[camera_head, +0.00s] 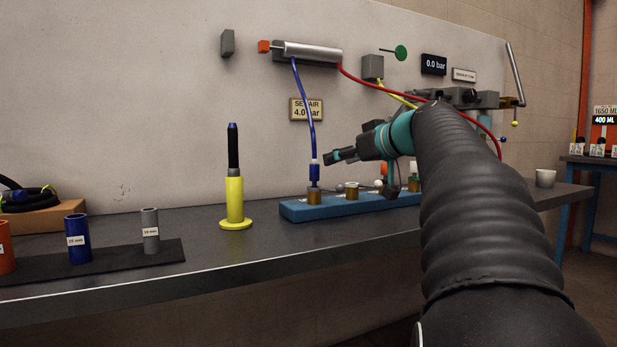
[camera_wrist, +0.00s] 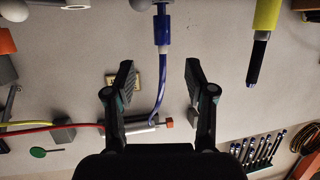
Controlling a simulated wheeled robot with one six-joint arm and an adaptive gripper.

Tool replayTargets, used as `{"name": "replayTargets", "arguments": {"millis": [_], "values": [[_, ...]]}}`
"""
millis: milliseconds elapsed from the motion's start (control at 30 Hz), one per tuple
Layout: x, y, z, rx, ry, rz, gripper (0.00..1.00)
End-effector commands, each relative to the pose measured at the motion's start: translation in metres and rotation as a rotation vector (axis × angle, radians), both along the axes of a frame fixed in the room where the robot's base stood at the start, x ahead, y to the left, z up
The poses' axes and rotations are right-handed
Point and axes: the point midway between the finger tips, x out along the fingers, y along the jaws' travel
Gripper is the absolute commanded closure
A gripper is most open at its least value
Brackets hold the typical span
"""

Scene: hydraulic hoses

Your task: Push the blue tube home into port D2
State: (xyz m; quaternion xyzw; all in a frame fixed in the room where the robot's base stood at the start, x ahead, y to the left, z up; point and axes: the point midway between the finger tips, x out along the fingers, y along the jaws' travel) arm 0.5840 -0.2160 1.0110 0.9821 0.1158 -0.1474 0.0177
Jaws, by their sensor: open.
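The blue tube (camera_head: 304,105) hangs from the silver cylinder on the wall panel. Its lower end has a blue connector (camera_head: 314,173) with a pale collar, standing upright at the leftmost brass port (camera_head: 315,197) on the blue block (camera_head: 292,211). I cannot read a port label or tell how deep the connector sits. My gripper (camera_head: 333,157) is just right of the connector, at about collar height. In the wrist view my gripper (camera_wrist: 158,75) is open and empty, with the blue tube (camera_wrist: 162,75) seen between its fingers and the connector (camera_wrist: 162,30) above the fingertips in the picture.
A yellow-and-black tool (camera_head: 234,185) stands left of the block. Red, blue and grey sleeves (camera_head: 77,240) stand on a dark mat at left. A red hose (camera_head: 390,90) arches behind my arm. More brass ports (camera_head: 352,192) lie right. The bench front is clear.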

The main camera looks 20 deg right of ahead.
Motion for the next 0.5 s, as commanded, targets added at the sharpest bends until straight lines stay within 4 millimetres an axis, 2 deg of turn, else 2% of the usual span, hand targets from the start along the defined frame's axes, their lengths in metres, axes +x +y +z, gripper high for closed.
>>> {"name": "replayTargets", "arguments": {"millis": [33, 200, 500], "values": [[0.010, 0.004, -0.003, 0.001, 0.001, 0.005, 0.45], [0.034, 0.009, -0.011, 0.000, 0.003, 0.002, 0.45], [0.048, 0.011, -0.017, 0.001, 0.002, -0.002, 0.45]]}}
